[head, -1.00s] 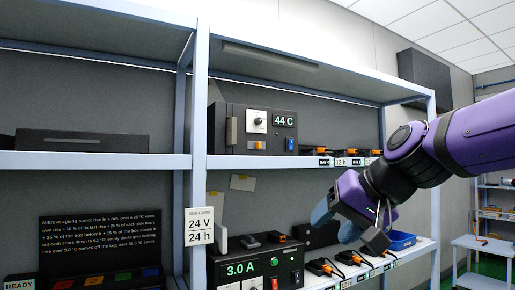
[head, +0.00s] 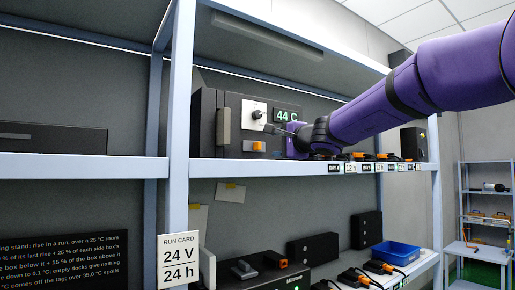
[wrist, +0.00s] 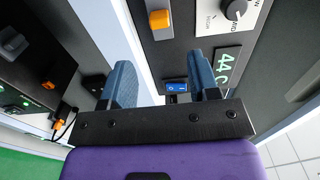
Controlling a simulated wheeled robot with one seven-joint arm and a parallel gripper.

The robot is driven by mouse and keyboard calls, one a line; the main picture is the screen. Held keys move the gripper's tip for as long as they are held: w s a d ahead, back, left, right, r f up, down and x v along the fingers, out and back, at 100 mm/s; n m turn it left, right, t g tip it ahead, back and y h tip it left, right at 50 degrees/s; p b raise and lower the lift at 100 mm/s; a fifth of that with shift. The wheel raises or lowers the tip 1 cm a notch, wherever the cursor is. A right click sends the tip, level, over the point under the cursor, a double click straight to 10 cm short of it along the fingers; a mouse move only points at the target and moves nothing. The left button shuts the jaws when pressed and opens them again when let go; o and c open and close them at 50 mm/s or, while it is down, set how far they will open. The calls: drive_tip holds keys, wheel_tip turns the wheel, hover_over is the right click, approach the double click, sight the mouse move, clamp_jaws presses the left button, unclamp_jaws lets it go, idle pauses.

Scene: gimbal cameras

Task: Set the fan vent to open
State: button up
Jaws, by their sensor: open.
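A dark box (head: 233,107) on the upper shelf carries a white plate with a black knob (head: 257,114), a green "44 C" display (head: 287,115) and an orange switch (head: 258,146). I cannot tell which control is the fan vent. A blue rocker switch (wrist: 176,87) shows between my fingers. My gripper (wrist: 163,78) is open and empty. In the head view, my gripper (head: 270,129) is in front of the box, near the knob; contact is unclear.
The upper shelf edge (head: 262,170) runs just below my gripper. A shelf post (head: 178,110) stands left of the box. Several docks with orange connectors (head: 362,155) sit to the right. Below are another device and a blue tray (head: 395,254).

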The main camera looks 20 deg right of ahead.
sight(260, 146)
drive_tip(key=x, duration=1)
drive_tip(key=shift+w, duration=0.1)
